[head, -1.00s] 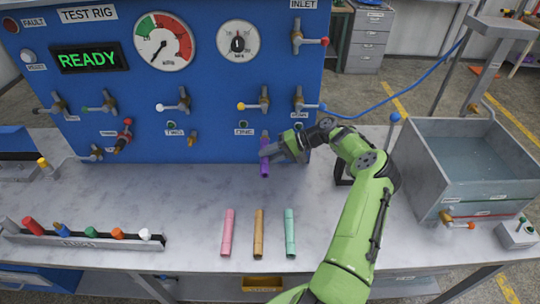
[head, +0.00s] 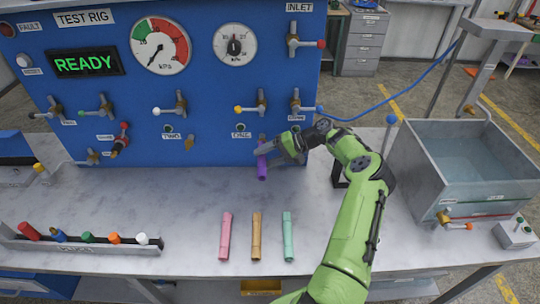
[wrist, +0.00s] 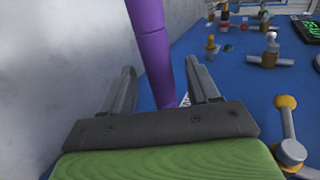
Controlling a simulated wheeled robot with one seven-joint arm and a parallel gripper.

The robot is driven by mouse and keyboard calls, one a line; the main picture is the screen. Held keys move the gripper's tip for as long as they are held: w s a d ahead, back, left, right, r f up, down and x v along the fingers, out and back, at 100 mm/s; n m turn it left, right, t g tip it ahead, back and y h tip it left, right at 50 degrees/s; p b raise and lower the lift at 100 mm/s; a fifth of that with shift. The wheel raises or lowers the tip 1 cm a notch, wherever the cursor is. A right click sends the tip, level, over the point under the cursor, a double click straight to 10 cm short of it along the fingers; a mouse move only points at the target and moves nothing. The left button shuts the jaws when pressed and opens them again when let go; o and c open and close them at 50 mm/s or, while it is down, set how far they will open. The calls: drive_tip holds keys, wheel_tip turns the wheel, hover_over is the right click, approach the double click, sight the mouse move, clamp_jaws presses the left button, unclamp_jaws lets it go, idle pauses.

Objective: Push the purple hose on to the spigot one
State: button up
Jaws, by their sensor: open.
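The purple hose (head: 262,166) hangs short and nearly upright in front of the blue panel, just right of and below the ONE label (head: 240,134). Its upper end is at the spigot there; the head view is too small to tell how far on it sits. My gripper (head: 276,154) is beside the hose, reaching in from the right. In the wrist view the purple hose (wrist: 152,45) runs between the spread fingers of my gripper (wrist: 160,88), which is open. The hose end nearest the panel is partly hidden behind the gripper body.
Pink (head: 226,236), tan (head: 256,236) and teal (head: 287,236) tubes lie on the grey bench in front. A rack of coloured-ended pieces (head: 80,243) is at left. A water tank (head: 440,190) stands at right. Valve handles stick out of the panel (head: 215,100).

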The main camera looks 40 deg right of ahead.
drive_tip(key=v, duration=1.5)
drive_tip(key=shift+s+d+r+p, duration=0.15)
drive_tip(key=shift+s+d+p, duration=0.1)
drive_tip(key=shift+p, duration=0.2)
drive_tip(key=w+a+r+n+g+h, duration=0.2)
drive_tip(key=a+r, duration=0.2)
drive_tip(key=a, duration=0.5)
drive_tip(key=w+a+r+n+g+h, duration=0.2)
drive_tip(key=a+r, duration=0.2)
drive_tip(key=a, duration=0.5)
drive_tip(key=w+a+r+n+g+h, duration=0.1)
drive_tip(key=w+a+r+n+g, duration=0.1)
drive_tip(key=a+r, duration=0.5)
drive_tip(key=s+a+r+n+t+h, duration=0.15)
drive_tip(key=s+a+h, duration=0.35)
drive_tip(key=s+a, duration=0.8)
drive_tip(key=s+f+t, duration=0.3)
drive_tip(key=s, duration=1.1)
drive_tip(key=shift+s+d+f, duration=0.25)
drive_tip(key=shift+d+f, duration=0.15)
drive_tip(key=shift+d, duration=0.05)
